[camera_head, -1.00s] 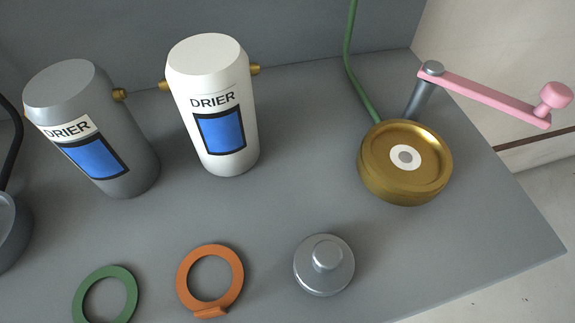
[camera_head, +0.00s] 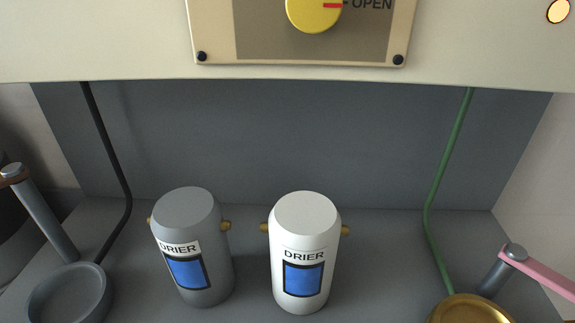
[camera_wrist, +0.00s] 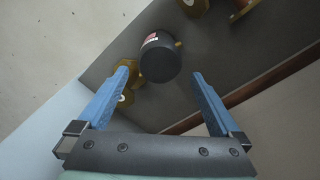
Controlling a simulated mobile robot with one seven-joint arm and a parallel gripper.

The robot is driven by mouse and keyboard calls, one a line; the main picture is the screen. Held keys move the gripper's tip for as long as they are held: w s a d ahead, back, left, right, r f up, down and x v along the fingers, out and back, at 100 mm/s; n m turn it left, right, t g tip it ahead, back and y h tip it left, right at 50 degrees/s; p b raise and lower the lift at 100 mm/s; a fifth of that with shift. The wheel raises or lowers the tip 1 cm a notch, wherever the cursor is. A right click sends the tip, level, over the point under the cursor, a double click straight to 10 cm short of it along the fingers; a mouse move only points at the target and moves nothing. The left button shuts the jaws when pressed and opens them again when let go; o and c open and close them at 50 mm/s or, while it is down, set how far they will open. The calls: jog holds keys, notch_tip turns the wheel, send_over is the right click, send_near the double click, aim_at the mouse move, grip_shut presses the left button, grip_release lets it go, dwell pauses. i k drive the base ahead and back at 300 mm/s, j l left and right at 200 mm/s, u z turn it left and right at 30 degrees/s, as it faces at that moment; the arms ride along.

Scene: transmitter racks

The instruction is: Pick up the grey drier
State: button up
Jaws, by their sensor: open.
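The grey drier (camera_head: 205,285) is an upright canister with a DRIER label, a blue window and brass side fittings. In the head view it stands on the grey shelf, left of the white drier (camera_head: 306,225) and apart from it. My gripper (camera_wrist: 161,76) shows only in the wrist view, its two blue fingers wide apart with nothing held. A dark grey canister (camera_wrist: 158,60) with a small label and brass stub appears beyond the fingertips, roughly centred between them. I cannot tell whether it is the grey drier.
A grey cup (camera_head: 68,295) is at left by a black pipe (camera_head: 112,170). A brass cup (camera_head: 470,310), green pipe (camera_head: 445,150) and pink crank (camera_head: 540,272) are at right. A cream panel with a yellow knob (camera_head: 314,12) overhangs the shelf. Brass pieces (camera_wrist: 128,92) flank the canister.

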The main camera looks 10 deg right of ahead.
aim_at(189, 228)
jog(key=k, duration=1.5)
